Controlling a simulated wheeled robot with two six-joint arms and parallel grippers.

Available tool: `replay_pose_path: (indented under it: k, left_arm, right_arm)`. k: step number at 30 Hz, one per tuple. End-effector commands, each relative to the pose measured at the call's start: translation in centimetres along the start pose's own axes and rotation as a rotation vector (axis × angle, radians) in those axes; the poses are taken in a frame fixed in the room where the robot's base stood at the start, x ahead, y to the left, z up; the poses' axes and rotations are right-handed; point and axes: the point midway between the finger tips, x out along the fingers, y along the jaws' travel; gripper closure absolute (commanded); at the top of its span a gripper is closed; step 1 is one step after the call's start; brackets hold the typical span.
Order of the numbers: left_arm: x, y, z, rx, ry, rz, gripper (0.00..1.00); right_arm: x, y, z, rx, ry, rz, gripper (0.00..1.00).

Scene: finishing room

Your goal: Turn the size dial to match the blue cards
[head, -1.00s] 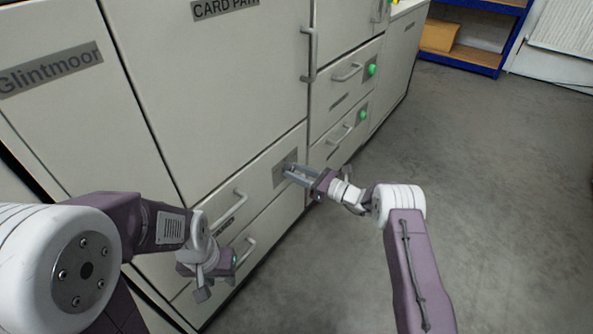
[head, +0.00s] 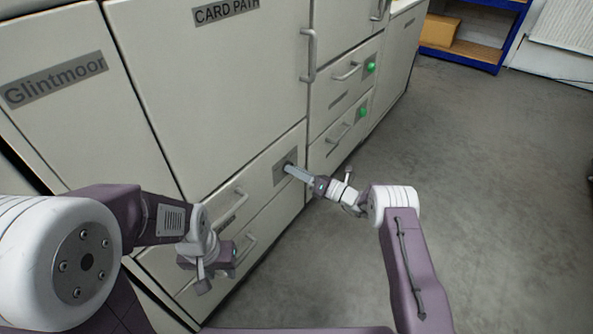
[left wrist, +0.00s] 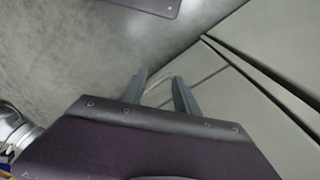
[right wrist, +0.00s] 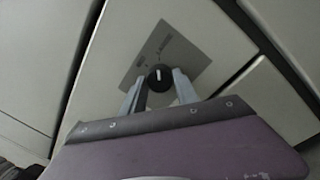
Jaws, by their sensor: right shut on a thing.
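The size dial is a small black knob with a white pointer line (right wrist: 160,77). It sits on a grey labelled plate (right wrist: 183,52) on a cabinet drawer front; in the right wrist view the pointer points roughly up. The lettering on the plate is too small to read. My right gripper (right wrist: 160,88) is shut on the dial, one finger on each side; in the head view the right gripper (head: 289,168) covers the knob. My left gripper (left wrist: 158,82) is open and empty in front of the lower drawers, at lower left in the head view (head: 205,283). No blue cards are in view.
The pale cabinet (head: 215,80) has drawer handles (head: 232,208) beside my left gripper. Two green buttons (head: 362,112) are on drawers to the right of the dial. A blue shelf (head: 460,58) stands at the far back. The grey floor (head: 500,200) on the right is clear.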

Motion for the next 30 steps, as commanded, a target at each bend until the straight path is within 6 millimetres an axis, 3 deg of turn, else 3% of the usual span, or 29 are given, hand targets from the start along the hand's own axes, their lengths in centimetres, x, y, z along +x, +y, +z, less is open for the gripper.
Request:
replay_pose_path:
  k: [14,15,17,26,30]
  left_arm:
    - [0.0,0.0,0.0,0.000,0.000,0.000,0.64]
    - [0.0,0.0,0.0,0.000,0.000,0.000,0.64]
    - [0.0,0.0,0.0,0.000,0.000,0.000,0.64]
    - [-0.1,0.0,0.0,0.000,0.000,0.000,0.64]
    - [-1.6,0.0,-0.2,0.000,0.000,0.000,0.64]
  right_arm:
    - [0.0,0.0,-0.3,0.017,0.004,0.000,1.00]
    - [0.0,0.0,-0.3,0.017,0.004,0.000,0.58]
    - [0.0,0.0,-0.3,0.017,0.004,0.000,0.42]
    - [-0.1,0.0,-0.1,0.014,0.001,0.000,0.42]
    - [-1.9,0.2,0.3,0.017,0.000,-0.004,0.42]
